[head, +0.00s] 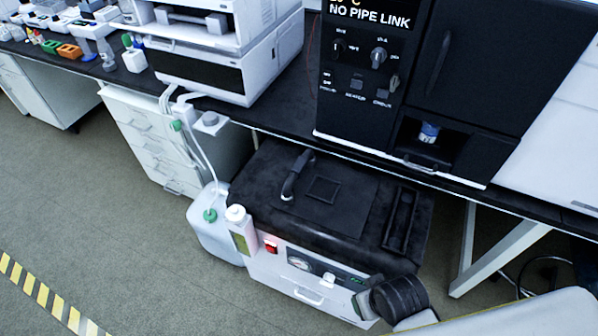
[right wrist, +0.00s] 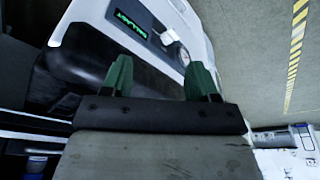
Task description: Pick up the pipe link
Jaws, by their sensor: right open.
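A dark curved tube piece (head: 297,175) with a lighter lower end stands on the black top of a low pump unit (head: 300,268) in the head view. I cannot tell for sure whether it is the pipe link. My right gripper (right wrist: 160,66) shows in the right wrist view with two green fingers spread apart and nothing between them. Beyond the fingers is the pump unit's white front (right wrist: 145,48) with a green display. Part of my right arm shows at the lower right of the head view. My left gripper is not in view.
A black instrument (head: 405,90) on the dark bench reads "NO PIPE LINK". A blue-capped vial (head: 429,132) sits in its lower recess. A canister (head: 213,235) and a small bottle (head: 241,230) stand left of the pump unit. The floor at left is clear.

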